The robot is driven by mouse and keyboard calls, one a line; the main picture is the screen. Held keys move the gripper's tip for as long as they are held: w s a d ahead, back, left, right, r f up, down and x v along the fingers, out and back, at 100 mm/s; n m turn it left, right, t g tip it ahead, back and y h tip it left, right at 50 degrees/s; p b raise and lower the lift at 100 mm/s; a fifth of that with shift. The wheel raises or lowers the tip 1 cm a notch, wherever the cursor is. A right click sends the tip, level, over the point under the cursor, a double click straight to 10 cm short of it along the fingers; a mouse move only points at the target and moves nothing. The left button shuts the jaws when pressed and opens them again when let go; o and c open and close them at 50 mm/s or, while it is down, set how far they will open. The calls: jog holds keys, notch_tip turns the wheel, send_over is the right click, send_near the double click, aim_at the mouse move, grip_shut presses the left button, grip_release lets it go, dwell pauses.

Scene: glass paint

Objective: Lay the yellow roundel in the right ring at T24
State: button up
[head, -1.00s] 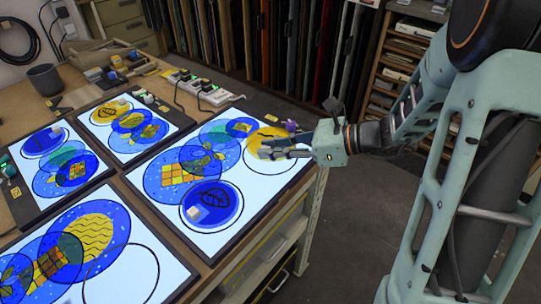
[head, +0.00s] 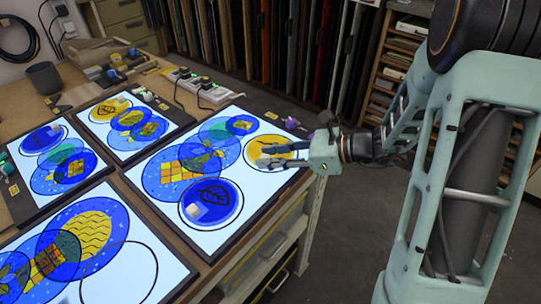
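The yellow roundel (head: 266,147), with a dark leaf drawing, lies within the black ring (head: 245,162) at the right end of the large lit panel (head: 226,236). It appears flat on the panel. My gripper (head: 287,155) is at the roundel's right edge, with its two fingers apart and reaching left over part of the roundel and ring. No grip on the roundel shows; the fingers hide part of its right side. I cannot read a T24 label.
On the same panel lie overlapping blue discs (head: 168,171), a teal disc (head: 216,128) and a blue leaf roundel (head: 222,199). Other lit panels stand left. A power strip (head: 210,93) lies behind. The bench's right edge is under my gripper; open floor lies beyond.

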jog(key=shift+o, duration=0.3)
jog(key=shift+r, duration=0.15)
jog(key=shift+d+r, duration=0.1)
jog(key=shift+r, duration=0.1)
jog(key=p+v, duration=0.1)
jog(key=v, duration=1)
jog(key=shift+d, duration=0.4)
jog(key=shift+s, duration=0.1)
